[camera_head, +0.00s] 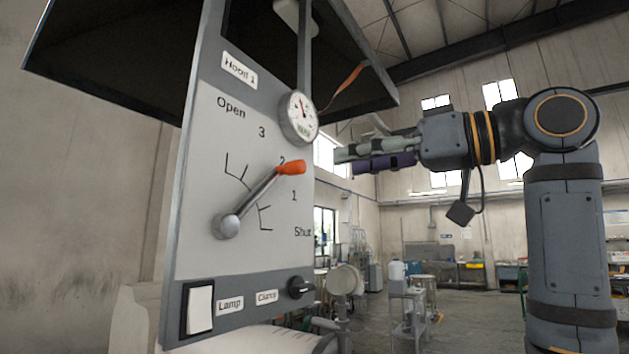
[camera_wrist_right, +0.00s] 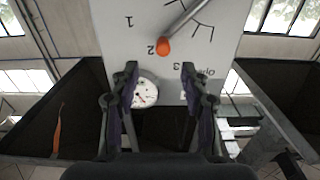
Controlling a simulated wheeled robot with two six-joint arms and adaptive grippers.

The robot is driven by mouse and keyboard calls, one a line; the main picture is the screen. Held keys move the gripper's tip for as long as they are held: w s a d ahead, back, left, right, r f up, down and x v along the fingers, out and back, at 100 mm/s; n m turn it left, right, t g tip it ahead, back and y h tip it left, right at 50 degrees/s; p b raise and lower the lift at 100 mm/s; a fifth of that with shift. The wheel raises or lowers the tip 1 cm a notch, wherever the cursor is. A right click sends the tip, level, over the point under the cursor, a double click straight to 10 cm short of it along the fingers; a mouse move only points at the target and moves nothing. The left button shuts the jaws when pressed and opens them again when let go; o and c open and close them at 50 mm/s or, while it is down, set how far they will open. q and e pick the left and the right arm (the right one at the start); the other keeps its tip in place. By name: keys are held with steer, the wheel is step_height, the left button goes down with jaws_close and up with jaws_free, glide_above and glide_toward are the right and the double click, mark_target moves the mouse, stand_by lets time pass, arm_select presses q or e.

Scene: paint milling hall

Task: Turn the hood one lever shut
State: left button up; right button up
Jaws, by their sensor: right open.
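The grey-white hood one panel (camera_head: 205,275) stands at the left in the head view, labelled Hood 1. Its lever (camera_head: 256,196) has a metal arm on a round hub and an orange knob (camera_head: 291,168). The lever points up and right at the mark 2, between Open at the top and Shut at the bottom. My right gripper (camera_head: 345,162) is right of the knob, apart from it, with nothing held. In the right wrist view its fingers (camera_wrist_right: 159,78) are open, and the orange knob (camera_wrist_right: 163,46) shows just beyond the gap between them. My left gripper is not in view.
A round gauge (camera_head: 299,117) sits on the panel's right edge above the knob. A dark hood (camera_head: 120,60) overhangs the panel. A lamp switch (camera_head: 199,309) and a black Clamp knob (camera_head: 300,287) are low on the panel. A trolley (camera_head: 407,310) stands on the floor behind.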

mark_target(304, 167)
steer(key=p+x, duration=0.1)
steer(key=x, duration=0.2)
steer(key=p+x, duration=0.2)
steer(key=x, duration=0.1)
steer(key=p+x, duration=0.1)
steer(key=x, duration=0.2)
steer(key=shift+s+a+r, duration=0.2)
steer(key=shift+a+r, duration=0.1)
steer(key=shift+a, duration=0.1)
steer(key=shift+w+a+f, duration=0.1)
steer(key=shift+w+a, duration=0.15)
steer(key=shift+w, duration=0.1)
steer(key=shift+d, duration=0.1)
steer(key=shift+s, duration=0.1)
steer(key=shift+c, duration=0.4)
jaws_close()
